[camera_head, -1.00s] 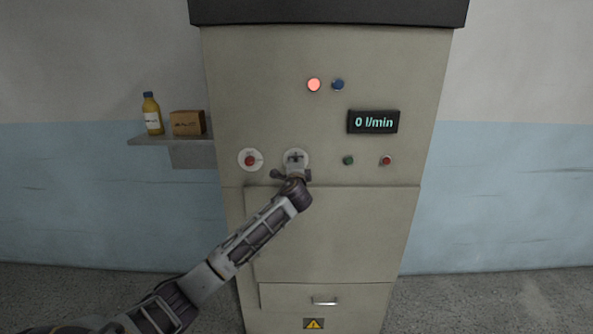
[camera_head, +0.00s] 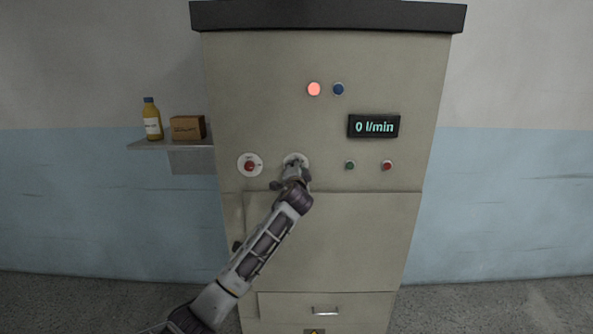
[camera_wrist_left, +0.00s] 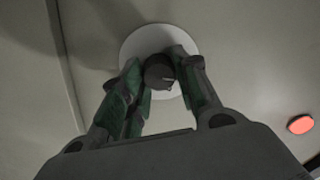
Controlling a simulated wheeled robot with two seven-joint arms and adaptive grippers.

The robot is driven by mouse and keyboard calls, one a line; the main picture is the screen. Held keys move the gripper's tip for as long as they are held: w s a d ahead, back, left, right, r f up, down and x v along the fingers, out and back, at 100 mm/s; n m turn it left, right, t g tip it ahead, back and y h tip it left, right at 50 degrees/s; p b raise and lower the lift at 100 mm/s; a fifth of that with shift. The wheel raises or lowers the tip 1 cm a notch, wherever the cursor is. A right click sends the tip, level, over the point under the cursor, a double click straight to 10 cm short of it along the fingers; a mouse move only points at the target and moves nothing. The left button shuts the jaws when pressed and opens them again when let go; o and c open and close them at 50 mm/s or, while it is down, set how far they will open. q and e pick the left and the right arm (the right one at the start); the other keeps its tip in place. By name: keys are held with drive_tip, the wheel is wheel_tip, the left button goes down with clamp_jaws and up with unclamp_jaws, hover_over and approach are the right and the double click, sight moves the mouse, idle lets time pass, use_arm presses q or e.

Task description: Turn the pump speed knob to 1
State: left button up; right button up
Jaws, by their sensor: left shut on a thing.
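The pump speed knob is a small dark knob (camera_wrist_left: 159,74) on a round white plate (camera_wrist_left: 150,42) on the cabinet front. In the left wrist view my left gripper (camera_wrist_left: 160,80) has its two fingers closed around the knob, one on each side. In the head view the left gripper (camera_head: 293,174) is at the plate (camera_head: 295,158) and hides most of the knob, so its setting cannot be read. The display (camera_head: 374,126) reads 0 l/min. My right gripper is not in view.
A red knob (camera_head: 249,166) on another white plate is just left of the gripper. Green (camera_head: 350,165) and red (camera_head: 387,166) buttons are to the right. A shelf (camera_head: 150,145) holds a bottle and box.

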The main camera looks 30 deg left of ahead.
use_arm(q)
drive_tip(key=o, duration=1)
drive_tip(key=shift+f, duration=0.1)
drive_tip(key=shift+v, duration=6)
drive_tip(key=shift+d, duration=0.1)
